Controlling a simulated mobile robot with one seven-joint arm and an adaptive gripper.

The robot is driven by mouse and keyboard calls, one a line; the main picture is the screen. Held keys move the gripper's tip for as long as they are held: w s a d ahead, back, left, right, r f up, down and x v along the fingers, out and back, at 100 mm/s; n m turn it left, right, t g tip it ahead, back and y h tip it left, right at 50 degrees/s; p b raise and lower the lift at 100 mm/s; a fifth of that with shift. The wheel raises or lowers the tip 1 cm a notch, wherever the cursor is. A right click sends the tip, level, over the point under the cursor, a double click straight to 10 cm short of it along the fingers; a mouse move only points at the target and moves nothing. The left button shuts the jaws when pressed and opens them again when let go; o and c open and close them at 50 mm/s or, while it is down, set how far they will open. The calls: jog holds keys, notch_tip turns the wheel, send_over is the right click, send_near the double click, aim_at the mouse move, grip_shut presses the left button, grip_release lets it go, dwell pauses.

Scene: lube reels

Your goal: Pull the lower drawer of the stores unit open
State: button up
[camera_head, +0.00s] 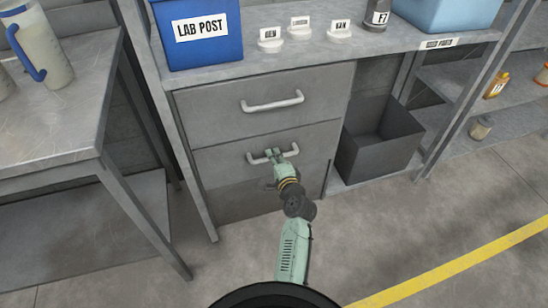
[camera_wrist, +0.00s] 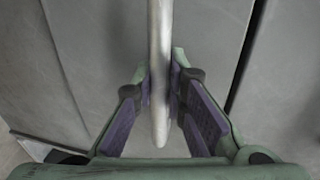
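The stores unit has two grey drawers, one above the other. The lower drawer (camera_head: 222,171) looks flush with the unit's front. Its pale bar handle (camera_head: 256,160) runs across its front, and it also shows upright in the middle of the wrist view (camera_wrist: 159,60). My gripper (camera_head: 278,155) is at this handle, with one finger on each side of the bar. In the wrist view my gripper (camera_wrist: 162,80) has its fingertips closed against the bar. The upper drawer (camera_head: 225,103) is shut, and its handle (camera_head: 272,105) is free.
A dark open bin (camera_head: 375,155) stands right of the drawers. A blue LAB POST box (camera_head: 200,50), several white labelled pieces and a dark bottle (camera_head: 376,14) stand on the top. A grey table (camera_head: 65,110) is at left. The floor before the drawers is clear.

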grip_shut()
dwell(0.4)
